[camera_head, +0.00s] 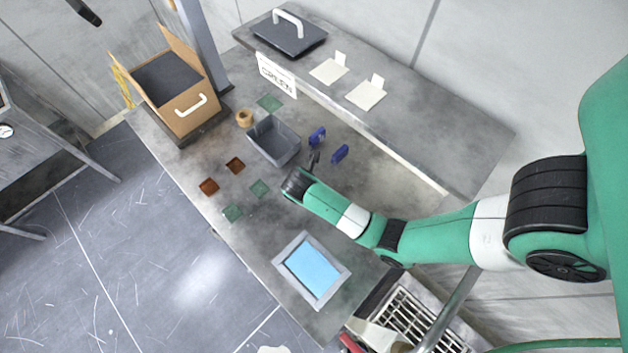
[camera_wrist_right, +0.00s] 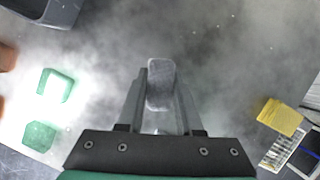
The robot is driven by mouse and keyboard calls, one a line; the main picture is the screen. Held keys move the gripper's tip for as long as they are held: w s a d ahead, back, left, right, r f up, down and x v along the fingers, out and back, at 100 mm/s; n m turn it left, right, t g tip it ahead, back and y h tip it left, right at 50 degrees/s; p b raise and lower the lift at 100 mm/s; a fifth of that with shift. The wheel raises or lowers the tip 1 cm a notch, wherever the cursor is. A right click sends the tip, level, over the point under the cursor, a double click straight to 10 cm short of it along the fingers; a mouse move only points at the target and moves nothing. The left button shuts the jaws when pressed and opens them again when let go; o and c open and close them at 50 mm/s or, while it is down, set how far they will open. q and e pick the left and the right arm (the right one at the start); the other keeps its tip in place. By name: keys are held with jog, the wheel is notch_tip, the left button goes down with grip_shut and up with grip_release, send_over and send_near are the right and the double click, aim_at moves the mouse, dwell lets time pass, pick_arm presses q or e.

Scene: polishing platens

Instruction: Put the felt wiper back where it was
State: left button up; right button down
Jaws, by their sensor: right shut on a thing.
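My left gripper is not in view.
A grey bin (camera_head: 273,140) stands close left of the gripper, near the blue pieces (camera_head: 317,138) (camera_head: 340,154). Green squares (camera_head: 260,188) and brown squares (camera_head: 209,186) lie towards the front edge. A framed blue pad (camera_head: 330,297) lies nearer.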

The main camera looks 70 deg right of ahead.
jog(key=shift+w+d+f, duration=0.2)
jog(key=shift+d+f, duration=0.25)
jog(key=shift+f, duration=0.1)
jog(key=shift+d+f+b, duration=0.1)
jog(key=shift+f+b, duration=0.55)
jog(key=shift+f, duration=1)
jog(key=shift+f, duration=0.2)
jog(key=c, duration=0.6)
grip_release()
jog(key=p+v, duration=0.4)
jog(key=v, duration=0.8)
jog(key=shift+r, duration=0.3)
